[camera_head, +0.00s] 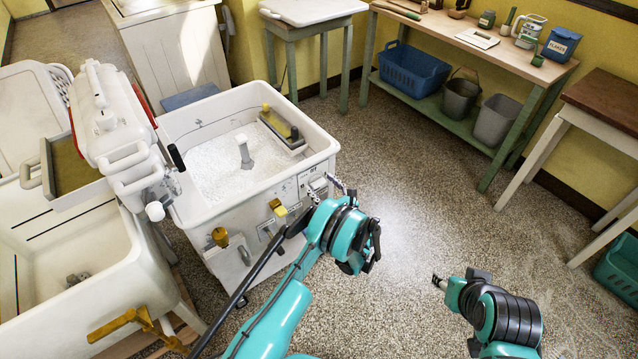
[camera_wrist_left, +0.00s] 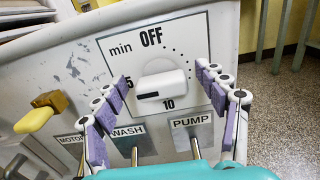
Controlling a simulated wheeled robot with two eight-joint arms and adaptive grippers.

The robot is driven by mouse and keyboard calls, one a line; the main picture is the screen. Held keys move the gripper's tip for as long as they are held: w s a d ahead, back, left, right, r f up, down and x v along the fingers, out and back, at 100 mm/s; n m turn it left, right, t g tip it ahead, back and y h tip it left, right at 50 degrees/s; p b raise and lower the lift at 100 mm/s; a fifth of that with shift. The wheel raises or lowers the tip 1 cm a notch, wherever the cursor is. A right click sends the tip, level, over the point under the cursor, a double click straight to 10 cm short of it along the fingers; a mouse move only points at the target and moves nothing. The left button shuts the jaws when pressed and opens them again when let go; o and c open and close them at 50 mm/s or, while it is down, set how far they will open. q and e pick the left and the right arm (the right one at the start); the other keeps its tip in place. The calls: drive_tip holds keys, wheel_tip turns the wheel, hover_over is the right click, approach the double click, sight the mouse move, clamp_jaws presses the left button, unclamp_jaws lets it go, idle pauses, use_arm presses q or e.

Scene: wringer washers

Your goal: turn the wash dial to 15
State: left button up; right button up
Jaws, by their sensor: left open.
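The wash dial (camera_wrist_left: 163,86) is a white knob on a white plate marked OFF at the top, 10 below and a partly hidden number ending in 5 at the left. A dark mark shows at the knob's lower left end. In the head view the dial plate (camera_head: 312,184) is on the washer's front, partly covered by my left gripper (camera_head: 327,188). In the left wrist view my left gripper (camera_wrist_left: 163,76) is open, its purple-padded fingers on either side of the dial; contact cannot be told. My right gripper (camera_head: 438,283) is over the floor, apart from the washer; its jaws are unclear.
Below the dial are levers labelled WASH (camera_wrist_left: 128,131) and PUMP (camera_wrist_left: 191,122). A yellow-handled lever (camera_wrist_left: 38,115) sticks out at the left. The washer tub (camera_head: 205,185) holds white suds. A workbench (camera_head: 540,70) stands at the back right. The floor between is clear.

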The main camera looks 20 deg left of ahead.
use_arm(q)
drive_tip(key=v, duration=1)
drive_tip(key=shift+s+d, duration=0.25)
drive_tip(key=s+a+r+n+g+h, duration=0.25)
drive_tip(key=a+r+n, duration=0.2)
drive_tip(key=r, duration=0.45)
drive_tip(key=s+a+r+n+g+h, duration=0.2)
drive_tip(key=a+r+n+h, duration=0.2)
drive_tip(key=r+n, duration=0.3)
drive_tip(key=s+d+r+n+h, duration=0.1)
drive_tip(key=s+r+n+h, duration=0.1)
drive_tip(key=s+n+h, duration=0.2)
drive_tip(key=s+d+r+n+h, duration=0.1)
drive_tip(key=s+r+n+h, duration=0.2)
drive_tip(key=s+n, duration=0.7)
drive_tip(key=shift+s+r+t+h, duration=0.3)
drive_tip(key=shift+s+t+h, duration=0.05)
drive_tip(key=shift+s, duration=5.3)
